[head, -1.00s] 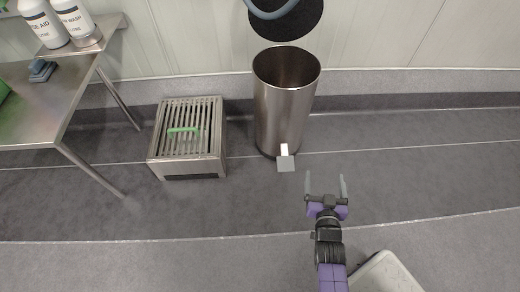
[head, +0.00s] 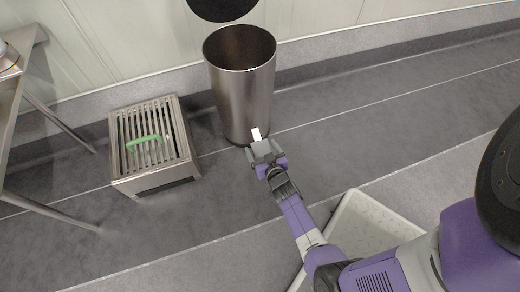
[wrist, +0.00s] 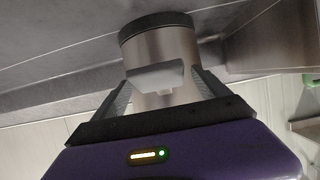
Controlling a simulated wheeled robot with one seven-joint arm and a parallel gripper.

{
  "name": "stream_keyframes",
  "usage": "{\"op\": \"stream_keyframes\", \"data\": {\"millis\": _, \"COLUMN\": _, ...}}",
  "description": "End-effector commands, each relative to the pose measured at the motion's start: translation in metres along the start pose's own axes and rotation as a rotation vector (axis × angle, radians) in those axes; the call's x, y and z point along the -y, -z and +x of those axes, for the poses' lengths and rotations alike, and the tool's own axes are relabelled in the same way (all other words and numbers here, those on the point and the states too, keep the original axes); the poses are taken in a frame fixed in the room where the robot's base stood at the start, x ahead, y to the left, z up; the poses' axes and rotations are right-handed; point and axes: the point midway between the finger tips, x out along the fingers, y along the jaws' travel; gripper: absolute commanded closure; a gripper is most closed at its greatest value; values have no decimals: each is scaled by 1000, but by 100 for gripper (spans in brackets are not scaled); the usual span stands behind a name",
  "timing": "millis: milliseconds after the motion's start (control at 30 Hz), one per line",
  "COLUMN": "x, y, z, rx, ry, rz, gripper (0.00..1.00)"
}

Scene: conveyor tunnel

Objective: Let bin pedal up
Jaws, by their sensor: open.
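The steel bin (head: 240,95) stands on the floor by the wall. Its dark lid (head: 222,8) is raised above the open mouth, partly cut off by the picture's top edge. The pale pedal (head: 256,133) sticks out low at the bin's front. My gripper (head: 266,152) is at the pedal, low in front of the bin. In the wrist view my open fingers (wrist: 165,92) stand on either side of the pedal plate (wrist: 156,77), with the bin (wrist: 160,45) behind it. I cannot tell whether a finger touches the pedal.
A metal table (head: 20,60) is at the far left. A pale tray-like thing (head: 350,210) lies under my arm. The floor right of the bin is clear.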

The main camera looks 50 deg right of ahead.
Motion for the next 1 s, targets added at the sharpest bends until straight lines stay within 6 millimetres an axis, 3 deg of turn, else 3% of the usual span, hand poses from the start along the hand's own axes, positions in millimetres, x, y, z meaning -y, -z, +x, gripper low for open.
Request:
{"op": "stream_keyframes", "data": {"millis": 133, "x": -1, "y": -2, "z": 12, "rx": -1, "ry": -1, "rz": 0, "gripper": 15}}
{"op": "stream_keyframes", "data": {"millis": 467, "x": 0, "y": 0, "z": 14, "rx": 0, "ry": 0, "rz": -1, "gripper": 15}}
{"op": "stream_keyframes", "data": {"millis": 567, "x": 0, "y": 0, "z": 14, "rx": 0, "ry": 0, "rz": -1, "gripper": 30}}
{"op": "stream_keyframes", "data": {"millis": 900, "x": 0, "y": 0, "z": 14, "rx": 0, "ry": 0, "rz": -1, "gripper": 97}}
{"op": "stream_keyframes", "data": {"millis": 1000, "x": 0, "y": 0, "z": 14, "rx": 0, "ry": 0, "rz": 0, "gripper": 100}}
